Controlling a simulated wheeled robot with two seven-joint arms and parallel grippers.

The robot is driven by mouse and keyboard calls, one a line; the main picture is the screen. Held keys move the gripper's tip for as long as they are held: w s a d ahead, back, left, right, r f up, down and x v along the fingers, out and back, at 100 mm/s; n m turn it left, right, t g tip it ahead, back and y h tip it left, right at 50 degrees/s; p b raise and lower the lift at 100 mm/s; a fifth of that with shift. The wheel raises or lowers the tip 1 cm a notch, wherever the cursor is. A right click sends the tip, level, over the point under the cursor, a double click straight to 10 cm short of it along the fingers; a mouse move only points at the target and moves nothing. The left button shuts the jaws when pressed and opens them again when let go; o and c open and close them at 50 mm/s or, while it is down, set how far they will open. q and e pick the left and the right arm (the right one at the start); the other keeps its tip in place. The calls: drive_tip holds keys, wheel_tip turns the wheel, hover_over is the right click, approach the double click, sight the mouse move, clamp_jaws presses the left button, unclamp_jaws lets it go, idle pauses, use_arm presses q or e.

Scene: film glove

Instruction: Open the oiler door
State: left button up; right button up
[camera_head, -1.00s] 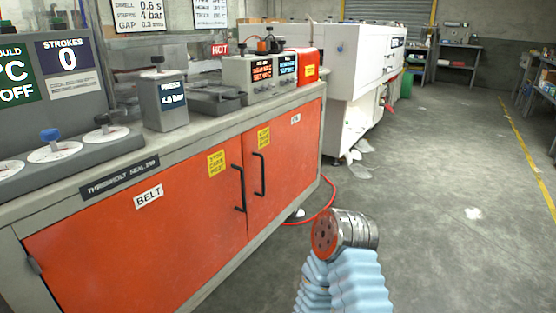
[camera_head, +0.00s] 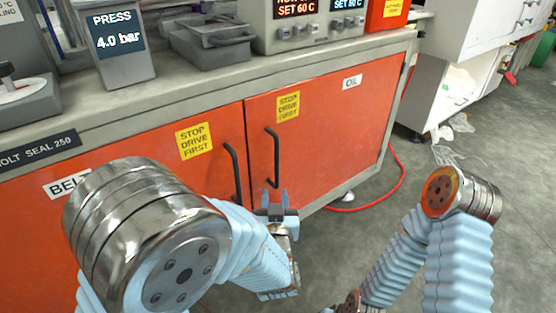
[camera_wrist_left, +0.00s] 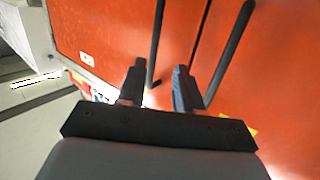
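The oiler door (camera_head: 330,120) is the orange right-hand cabinet door with the OIL label, and it looks shut. Its black bar handle (camera_head: 272,158) stands near its left edge. My left gripper (camera_head: 275,198) is open at the lower end of this handle. In the left wrist view the oiler door handle (camera_wrist_left: 156,40) runs down to between the two spread fingers (camera_wrist_left: 156,88). I cannot tell whether they touch it. The belt door's handle (camera_wrist_left: 231,50) is outside the fingers, to the right. My right arm shows at the lower right, but its gripper is out of view.
The belt door (camera_head: 110,215) is just left of the oiler door, with its own handle (camera_head: 232,172). A red hose (camera_head: 385,200) lies on the floor by the cabinet. The grey floor to the right is mostly clear. A white machine (camera_head: 460,50) stands behind.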

sight(277, 156)
use_arm(q)
drive_tip(key=shift+t, duration=0.6)
drive_tip(key=w+r, duration=0.1)
drive_tip(key=w, duration=0.3)
drive_tip(key=w+r, duration=0.1)
drive_tip(key=w, duration=0.3)
drive_tip(key=w+r, duration=0.1)
drive_tip(key=w, duration=0.3)
drive_tip(key=shift+w+d+r, duration=0.2)
drive_tip(key=shift+w+d, duration=0.1)
drive_tip(key=shift+w, duration=0.05)
clamp_jaws()
